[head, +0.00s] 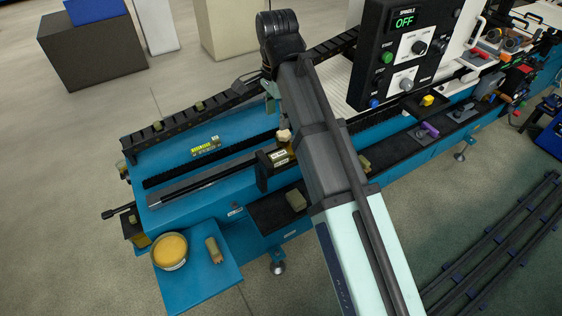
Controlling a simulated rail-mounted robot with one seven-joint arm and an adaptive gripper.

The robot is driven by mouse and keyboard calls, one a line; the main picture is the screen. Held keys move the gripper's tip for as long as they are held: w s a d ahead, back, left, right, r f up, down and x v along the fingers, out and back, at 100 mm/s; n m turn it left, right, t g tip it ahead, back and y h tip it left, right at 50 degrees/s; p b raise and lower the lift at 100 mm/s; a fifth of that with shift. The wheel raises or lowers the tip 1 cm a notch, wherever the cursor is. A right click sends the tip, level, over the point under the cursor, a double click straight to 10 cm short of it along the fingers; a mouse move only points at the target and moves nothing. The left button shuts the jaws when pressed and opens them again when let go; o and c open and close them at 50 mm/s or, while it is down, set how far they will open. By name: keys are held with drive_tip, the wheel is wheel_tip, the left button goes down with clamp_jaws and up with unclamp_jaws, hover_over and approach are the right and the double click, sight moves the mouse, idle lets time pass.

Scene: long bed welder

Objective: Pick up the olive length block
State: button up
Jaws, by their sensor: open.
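Several blocks have an olive tone, and I cannot tell for certain which is the olive length block. A grey-olive block (296,200) lies in a black tray on the front of the blue bed, just left of my arm. A smaller olive block (365,162) lies in the black tray right of my arm, partly hidden by it. Small olive pieces (158,126) also sit on the black rear rail. My arm crosses the middle of the view and bends at the top. My gripper cannot be made out; my arm hides the area behind it.
A yellow-topped round tin (170,251) and a tan cylinder (214,250) stand on the blue side shelf (200,290). A black control panel (404,50) reads OFF. A purple piece (430,130) and a yellow piece (428,100) lie right. Dark rails (500,250) cross the floor.

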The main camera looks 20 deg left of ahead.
drive_tip(key=p, duration=0.2)
hover_over(279, 154)
drive_tip(key=f, duration=0.9)
drive_tip(key=shift+s, duration=0.3)
drive_tip(key=shift+w+f+p, duration=0.15)
drive_tip(key=shift+f+p, duration=0.55)
drive_tip(key=shift+f, duration=0.75)
drive_tip(key=shift+w+f+p, duration=0.1)
drive_tip(key=shift+f+p, duration=0.55)
drive_tip(key=shift+f, duration=0.75)
clamp_jaws()
